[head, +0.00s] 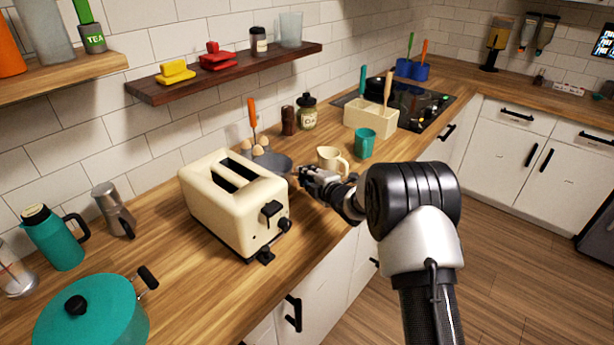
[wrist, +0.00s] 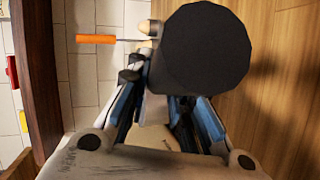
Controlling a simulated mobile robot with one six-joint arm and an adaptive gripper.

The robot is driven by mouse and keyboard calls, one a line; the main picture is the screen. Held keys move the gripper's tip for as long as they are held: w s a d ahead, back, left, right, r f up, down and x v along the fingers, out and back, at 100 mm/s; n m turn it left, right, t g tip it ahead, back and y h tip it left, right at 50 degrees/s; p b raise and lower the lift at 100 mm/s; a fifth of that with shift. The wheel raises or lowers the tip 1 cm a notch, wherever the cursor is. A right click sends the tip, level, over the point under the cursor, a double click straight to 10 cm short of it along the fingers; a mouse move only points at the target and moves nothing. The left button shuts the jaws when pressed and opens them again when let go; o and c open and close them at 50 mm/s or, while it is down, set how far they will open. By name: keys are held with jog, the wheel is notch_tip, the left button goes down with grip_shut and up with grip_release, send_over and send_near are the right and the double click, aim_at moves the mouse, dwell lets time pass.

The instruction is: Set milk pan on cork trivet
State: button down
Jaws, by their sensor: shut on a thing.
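A dark, round thing that looks like the milk pan (head: 276,160) is just off my fingertips, behind the toaster in the head view. It fills the upper middle of the wrist view as a dark disc (wrist: 207,50). My gripper (head: 303,174) is shut on it at its near side. The grip itself is mostly hidden by the fingers. I cannot tell whether the pan touches the counter. I cannot make out the cork trivet in either view.
A cream toaster (head: 232,205) stands close to the left of my gripper. A cream jug (head: 328,157) and a teal mug (head: 365,144) stand behind it. Eggs (head: 258,150) and an orange-handled utensil (head: 252,112) are beyond the pan. A wooden shelf (head: 235,72) hangs above.

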jog(key=c, duration=1.4)
grip_release()
jog(key=shift+o, duration=0.3)
jog(key=shift+s+f, duration=0.1)
jog(key=shift+f, duration=0.25)
jog(key=s+d+r+m+g+h, duration=0.1)
jog(key=s+d+r+m+h, duration=0.4)
jog(key=s+d+r, duration=0.55)
jog(key=s+d+r+m+g+h, duration=0.1)
jog(key=s+d+r+m+h, duration=0.2)
jog(key=s+d+r+m, duration=0.7)
jog(key=s+a+f+m+g, duration=0.1)
jog(key=s+f+m+g, duration=0.1)
jog(key=s, duration=0.9)
jog(key=s+a+f+m+g, duration=0.1)
jog(key=s+f+m+g, duration=0.1)
jog(key=s, duration=0.9)
jog(key=s+a+f+m+g, duration=0.1)
jog(key=s+m, duration=0.3)
jog(key=s, duration=0.7)
jog(key=shift+a+f+g, duration=0.3)
jog(key=shift+f+g, duration=0.2)
